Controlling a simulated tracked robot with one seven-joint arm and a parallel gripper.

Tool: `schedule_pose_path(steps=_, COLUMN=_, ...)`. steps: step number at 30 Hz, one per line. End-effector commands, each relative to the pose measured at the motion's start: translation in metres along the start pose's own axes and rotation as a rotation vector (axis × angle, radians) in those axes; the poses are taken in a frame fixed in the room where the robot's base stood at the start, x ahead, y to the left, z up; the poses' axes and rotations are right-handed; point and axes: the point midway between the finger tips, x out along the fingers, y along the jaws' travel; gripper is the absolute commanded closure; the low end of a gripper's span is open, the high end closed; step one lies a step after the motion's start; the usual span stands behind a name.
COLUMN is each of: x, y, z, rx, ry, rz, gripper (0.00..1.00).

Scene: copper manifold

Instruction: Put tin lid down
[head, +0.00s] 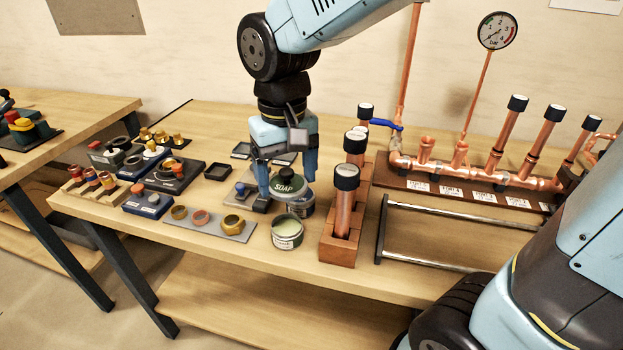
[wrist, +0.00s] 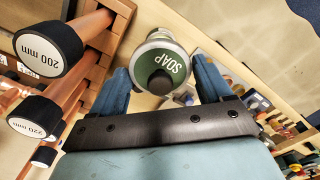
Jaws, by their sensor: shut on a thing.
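In the wrist view, the lid (wrist: 171,64) sits between the fingertips (wrist: 160,66). An open tin (head: 287,232) with pale contents stands on the bench just in front of the lid. A second grey tin (head: 303,206) shows partly below and behind the lid. I cannot tell whether the lid touches it.
A wooden rack (head: 338,250) of black-capped copper tubes stands close on the right. A grey tray (head: 212,224) with rings lies to the left, with several small trays behind it. A metal rail frame (head: 430,264) lies farther right. Bare bench shows along the front edge.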

Motion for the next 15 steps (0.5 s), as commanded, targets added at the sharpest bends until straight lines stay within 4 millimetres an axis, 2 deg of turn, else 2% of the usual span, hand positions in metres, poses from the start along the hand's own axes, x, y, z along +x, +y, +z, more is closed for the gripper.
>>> schedule_pose_path(steps=3, x=0.007, y=0.02, z=-0.043, rx=0.0, ry=-0.005, rz=-0.003, gripper=0.5)
schedule_pose_path(steps=9, x=0.026, y=0.068, z=-0.112, rx=-0.012, ry=-0.004, rz=-0.005, gripper=0.5)
schedule_pose_path(steps=15, x=0.048, y=0.119, z=-0.163, rx=-0.023, ry=-0.003, rz=-0.002, gripper=0.5)
